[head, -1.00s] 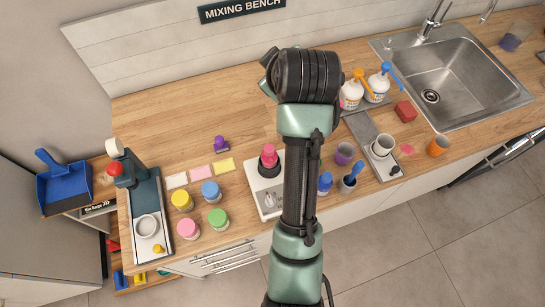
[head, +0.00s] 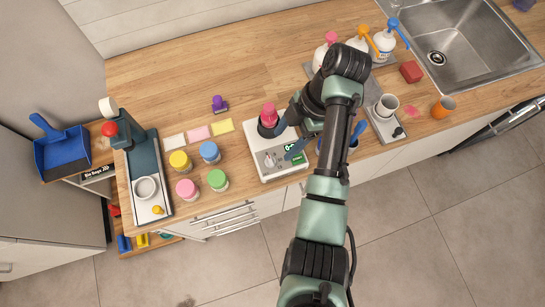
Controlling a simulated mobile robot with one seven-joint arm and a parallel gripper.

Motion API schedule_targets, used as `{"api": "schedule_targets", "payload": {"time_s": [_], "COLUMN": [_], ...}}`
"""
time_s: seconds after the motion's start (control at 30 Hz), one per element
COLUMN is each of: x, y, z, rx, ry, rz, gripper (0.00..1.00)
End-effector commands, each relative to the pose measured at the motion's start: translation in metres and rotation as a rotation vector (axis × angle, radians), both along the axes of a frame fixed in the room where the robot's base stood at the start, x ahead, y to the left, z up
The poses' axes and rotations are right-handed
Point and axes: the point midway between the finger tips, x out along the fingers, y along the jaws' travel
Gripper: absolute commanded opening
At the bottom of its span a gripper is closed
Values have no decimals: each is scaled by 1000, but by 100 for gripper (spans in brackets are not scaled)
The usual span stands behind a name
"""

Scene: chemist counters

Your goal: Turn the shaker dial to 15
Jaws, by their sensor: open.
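The shaker (head: 257,165) is a white box on the front part of the wooden counter. A pink-capped dark container (head: 268,118) stands on its back part. A small grey dial (head: 269,160) sits on its front left. A dark display (head: 290,147) with light marks, partly hidden, and a green patch (head: 297,157) show at its right. The dial's setting is too small to read. My gripper (head: 288,139) is open above the right part of the shaker, to the right of the dial and apart from it. It hides part of the shaker's right side.
Several coloured-lid jars (head: 209,151) stand left of the shaker, with coloured cards (head: 198,134) behind them. A press-like device (head: 145,170) is at the far left. Pump bottles (head: 383,43), a grey cup (head: 386,106) and the sink (head: 450,45) are at the right. The back left counter is clear.

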Motion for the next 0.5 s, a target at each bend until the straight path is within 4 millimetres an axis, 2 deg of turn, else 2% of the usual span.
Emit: {"api": "schedule_targets", "payload": {"time_s": [0.03,0.3,0.5], "x": [-1,-7,-9], "y": [4,21,29], "z": [-17,-58,-73], "rx": [0,-1,-1], "ry": [0,-1,0], "rz": [1,0,-3], "gripper": [66,66,66]}}
